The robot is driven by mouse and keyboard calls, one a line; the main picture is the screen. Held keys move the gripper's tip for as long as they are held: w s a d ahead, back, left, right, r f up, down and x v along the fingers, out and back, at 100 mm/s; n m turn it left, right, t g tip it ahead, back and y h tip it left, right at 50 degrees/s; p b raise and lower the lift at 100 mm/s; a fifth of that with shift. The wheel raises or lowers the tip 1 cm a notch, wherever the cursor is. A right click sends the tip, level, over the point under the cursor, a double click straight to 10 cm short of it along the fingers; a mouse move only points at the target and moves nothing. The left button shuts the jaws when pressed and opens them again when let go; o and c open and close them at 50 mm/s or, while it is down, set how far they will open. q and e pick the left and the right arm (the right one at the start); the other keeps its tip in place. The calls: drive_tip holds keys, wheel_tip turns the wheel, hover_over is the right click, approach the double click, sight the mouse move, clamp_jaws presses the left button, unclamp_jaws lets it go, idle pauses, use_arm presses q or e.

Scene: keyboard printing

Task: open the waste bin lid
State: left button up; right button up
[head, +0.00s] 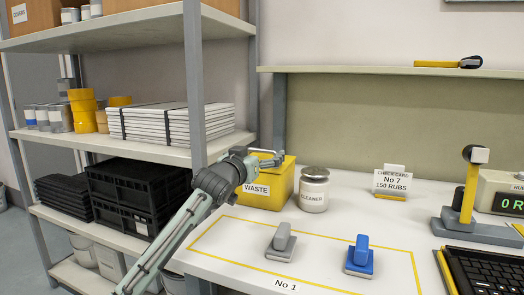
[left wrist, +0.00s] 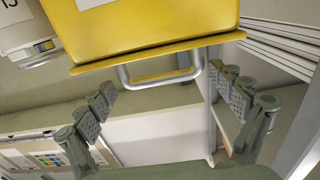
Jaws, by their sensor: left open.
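The yellow waste bin (head: 262,190) stands on the table left of the middle in the head view, with a white WASTE label on its front. Its lid looks shut, though my arm hides part of the top. In the left wrist view the yellow bin (left wrist: 140,25) fills the top, with a pale metal loop handle (left wrist: 160,80) at its yellow edge. My left gripper (head: 268,158) is at the top of the bin. In the left wrist view its fingers (left wrist: 163,92) are open, one on each side of the handle, with gaps between. My right gripper is not in view.
A white CLEANER jar (head: 314,190) stands close to the right of the bin. A grey stamp (head: 281,243) and a blue stamp (head: 361,256) are in front, inside a yellow outline. A shelf post (head: 195,85) rises just left of the gripper.

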use_arm(q)
drive_tip(key=shift+w+d, duration=0.2)
drive_tip(key=shift+w, duration=0.55)
drive_tip(key=c, duration=1.4)
drive_tip(key=shift+c, duration=0.2)
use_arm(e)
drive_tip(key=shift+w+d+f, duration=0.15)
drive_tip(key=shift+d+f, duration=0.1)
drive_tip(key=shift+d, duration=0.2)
use_arm(q)
drive_tip(key=shift+r, duration=0.15)
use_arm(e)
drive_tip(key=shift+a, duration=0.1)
